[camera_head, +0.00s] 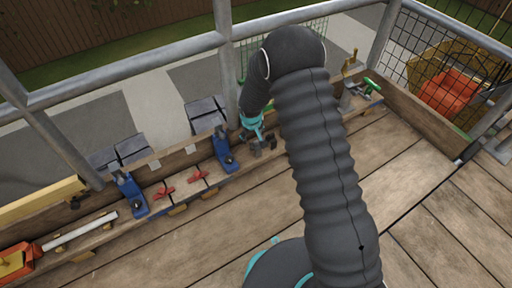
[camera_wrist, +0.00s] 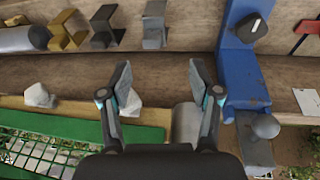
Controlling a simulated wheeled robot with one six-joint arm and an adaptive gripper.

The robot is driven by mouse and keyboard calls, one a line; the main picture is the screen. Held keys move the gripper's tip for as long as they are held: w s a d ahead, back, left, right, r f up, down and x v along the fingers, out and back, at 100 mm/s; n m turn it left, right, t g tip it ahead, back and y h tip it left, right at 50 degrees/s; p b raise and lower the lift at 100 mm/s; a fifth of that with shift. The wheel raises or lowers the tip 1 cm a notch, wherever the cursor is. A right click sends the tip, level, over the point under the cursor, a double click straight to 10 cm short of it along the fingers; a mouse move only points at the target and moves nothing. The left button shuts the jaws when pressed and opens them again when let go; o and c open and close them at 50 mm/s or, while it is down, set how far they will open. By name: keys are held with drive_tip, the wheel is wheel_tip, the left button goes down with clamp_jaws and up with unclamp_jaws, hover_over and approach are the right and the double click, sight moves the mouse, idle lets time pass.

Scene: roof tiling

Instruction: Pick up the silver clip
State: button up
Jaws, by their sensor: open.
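The silver clip (camera_wrist: 153,24), a small grey bent metal piece, sits on the wooden ledge (camera_wrist: 185,42) at the top of the wrist view. A dark bronze clip (camera_wrist: 107,27) and a gold clip (camera_wrist: 67,30) stand to its left. My gripper (camera_wrist: 160,72) is open and empty, with its fingertips below the silver clip in the wrist view and apart from it. In the head view my gripper (camera_head: 252,132) is over the ledge, and small grey pieces show just under it, too small to tell apart.
A blue clamp tool (camera_wrist: 243,70) stands close to the right of the clips in the wrist view; it also shows in the head view (camera_head: 224,151). Red clamps (camera_head: 164,193) lie further left. A metal railing (camera_head: 130,75) runs behind the ledge. The plank floor (camera_head: 225,232) is clear.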

sight(255, 142)
drive_tip(key=shift+x, duration=1.2)
drive_tip(key=shift+d+b+x, duration=0.15)
drive_tip(key=shift+d+x, duration=0.05)
drive_tip(key=shift+x, duration=1.1)
drive_tip(key=shift+d+b+x, duration=0.15)
drive_tip(key=shift+d+x, duration=0.05)
drive_tip(key=shift+x, duration=1.1)
clamp_jaws()
